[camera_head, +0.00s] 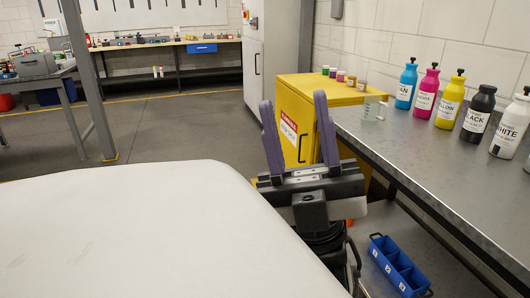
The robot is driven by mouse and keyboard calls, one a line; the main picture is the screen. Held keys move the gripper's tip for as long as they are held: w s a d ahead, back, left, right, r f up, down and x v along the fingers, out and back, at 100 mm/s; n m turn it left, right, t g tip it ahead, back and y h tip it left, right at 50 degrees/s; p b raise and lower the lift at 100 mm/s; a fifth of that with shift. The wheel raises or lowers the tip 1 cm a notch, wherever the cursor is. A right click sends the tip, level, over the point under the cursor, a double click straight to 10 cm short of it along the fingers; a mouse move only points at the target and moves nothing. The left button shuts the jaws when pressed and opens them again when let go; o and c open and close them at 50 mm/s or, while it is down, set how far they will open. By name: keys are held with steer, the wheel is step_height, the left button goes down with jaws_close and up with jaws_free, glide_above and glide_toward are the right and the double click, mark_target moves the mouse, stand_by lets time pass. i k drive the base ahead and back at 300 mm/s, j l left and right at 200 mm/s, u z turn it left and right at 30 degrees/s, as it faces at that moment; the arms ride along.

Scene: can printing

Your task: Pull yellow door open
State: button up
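The yellow cabinet (330,88) stands on the floor just beyond my gripper, against the right end of the back area. Its yellow door (302,115) faces the camera's left and looks closed. The door has a white and red warning label (289,128) and a dark handle (302,148), seen between my fingers. My gripper (293,99) points up and away in the picture, with its two purple fingers wide apart and nothing between them. It appears in front of the door, and the fingers hide parts of it. I cannot tell how far the fingertips are from the handle.
A grey table (430,165) runs along the right with several labelled ink bottles (449,102) and a clear cup (372,108). Small jars (340,76) stand on the cabinet. A blue bin (400,268) lies below the table. Open floor (190,120) lies left of the cabinet.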

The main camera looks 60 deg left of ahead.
mark_target(296, 119)
steer(key=u, duration=1.8)
steer(key=i+j+z, duration=0.2)
steer(key=i+j, duration=0.7)
steer(key=i, duration=0.4)
steer(key=i+j+z, duration=0.15)
steer(key=i+j, duration=0.95)
steer(key=i, duration=0.1)
